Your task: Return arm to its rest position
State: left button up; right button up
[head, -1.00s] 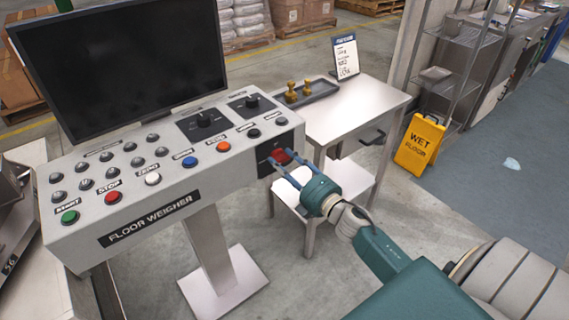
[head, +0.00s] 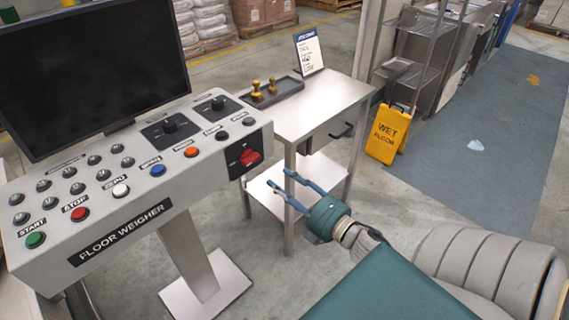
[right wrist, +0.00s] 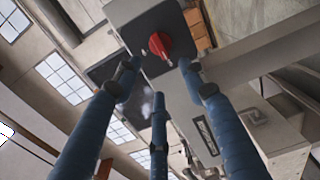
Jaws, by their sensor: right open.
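My right gripper (head: 282,188) is open and empty, with its blue fingers apart. In the head view it is in front of the small metal table, to the lower right of the floor weigher's console (head: 180,196). The red rotary switch (head: 250,158) on the console's right end is clear of the fingers. The right wrist view shows the red switch (right wrist: 159,44) on its dark plate ahead, between and beyond the spread fingers (right wrist: 158,85). My right arm comes in from the lower right. My left gripper is not in view.
The metal table (head: 318,100) carries a dark tray (head: 275,94) with brass weights and a sign (head: 309,54). A yellow wet floor sign (head: 387,133) stands to its right, near a wire shelf (head: 413,48). A monitor (head: 85,70) rises behind the console. Open floor lies at right.

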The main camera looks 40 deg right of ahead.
jog(key=shift+s, duration=0.1)
dwell(0.5)
jog(key=s+a+f+m+g+h, duration=0.15)
jog(key=s+f+m+g, duration=0.3)
jog(key=f, duration=1.15)
jog(key=s+f+m+g+h, duration=0.25)
jog(key=s+f+m, duration=0.3)
jog(key=f, duration=1.05)
jog(key=s+a+f+m+g+y, duration=0.1)
jog(key=s+a+f+m+g, duration=0.15)
jog(key=s+f, duration=0.4)
jog(key=s+a+f+m+g+y, duration=0.1)
jog(key=s+a+f+g, duration=0.15)
jog(key=s+f, duration=0.4)
jog(key=s+a+f+m+g, duration=0.1)
jog(key=s+a+f, duration=0.3)
jog(key=s, duration=0.4)
jog(key=s+a+f+m+g, duration=0.2)
jog(key=s+a+f+g, duration=0.2)
jog(key=s, duration=0.5)
notch_tip(320, 180, down, 2)
jog(key=shift+s, duration=0.15)
